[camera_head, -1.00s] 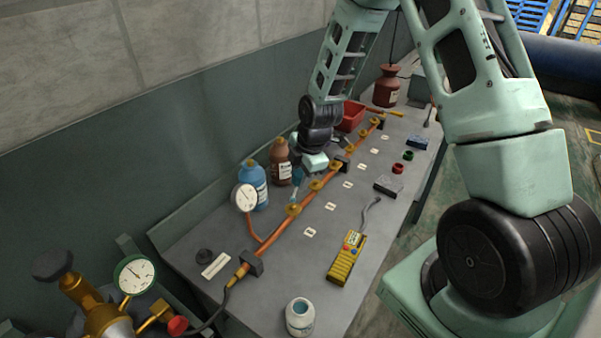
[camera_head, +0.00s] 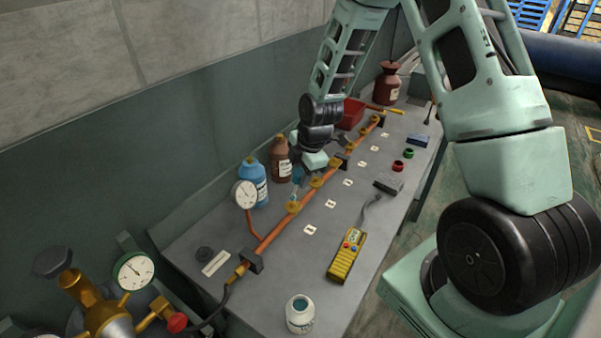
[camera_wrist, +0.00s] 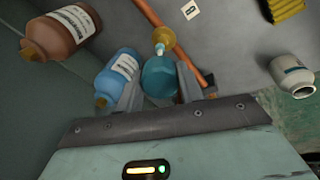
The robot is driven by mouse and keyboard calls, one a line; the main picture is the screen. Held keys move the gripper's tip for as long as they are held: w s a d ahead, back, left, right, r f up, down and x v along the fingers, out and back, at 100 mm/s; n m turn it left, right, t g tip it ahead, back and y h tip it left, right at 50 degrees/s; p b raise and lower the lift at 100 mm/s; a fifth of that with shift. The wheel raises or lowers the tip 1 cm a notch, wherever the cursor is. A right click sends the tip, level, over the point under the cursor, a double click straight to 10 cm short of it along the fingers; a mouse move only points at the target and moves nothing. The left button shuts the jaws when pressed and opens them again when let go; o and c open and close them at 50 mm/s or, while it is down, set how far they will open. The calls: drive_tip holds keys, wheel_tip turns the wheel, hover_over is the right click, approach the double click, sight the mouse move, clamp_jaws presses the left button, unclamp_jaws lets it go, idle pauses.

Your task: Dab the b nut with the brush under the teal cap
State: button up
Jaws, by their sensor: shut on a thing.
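My gripper (camera_wrist: 163,85) is shut on the teal cap (camera_wrist: 160,77), which also shows in the head view (camera_head: 298,173). A pale brush (camera_wrist: 159,48) extends from the cap to a brass nut (camera_wrist: 161,38) on the copper pipe. That nut (camera_head: 293,207) is the one nearest the pipe's gauge in the head view. The brush end overlaps the nut; whether it touches is unclear. A white tag (camera_wrist: 190,9) beside this nut carries a dark letter that looks like B, but is too small to be sure. The open white jar (camera_head: 300,314) stands at the bench's near end.
A blue bottle (camera_head: 253,183) and a brown bottle (camera_head: 280,160) stand behind the pipe, close to my gripper. A pressure gauge (camera_head: 245,195) rises from the pipe. A yellow meter (camera_head: 346,257) lies in front. Several more nuts line the pipe (camera_head: 270,238).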

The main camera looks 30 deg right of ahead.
drive_tip(key=shift+f+b, duration=0.45)
drive_tip(key=shift+f, duration=0.15)
idle(1.3)
drive_tip(key=shift+w+a+r+p+v, duration=0.1)
drive_tip(key=shift+w+p+v, duration=0.15)
drive_tip(key=shift+p+v, duration=0.8)
drive_tip(key=shift+w+a+r+p+v, duration=0.1)
drive_tip(key=shift+w+p+v, duration=0.15)
drive_tip(key=shift+p+v, duration=0.75)
drive_tip(key=shift+w+a+p+v, duration=0.1)
drive_tip(key=shift+w+p+v, duration=0.15)
drive_tip(key=shift+p+v, duration=0.8)
drive_tip(key=shift+r+b, duration=0.3)
drive_tip(key=shift+b, duration=0.15)
drive_tip(key=shift+s+d, duration=0.1)
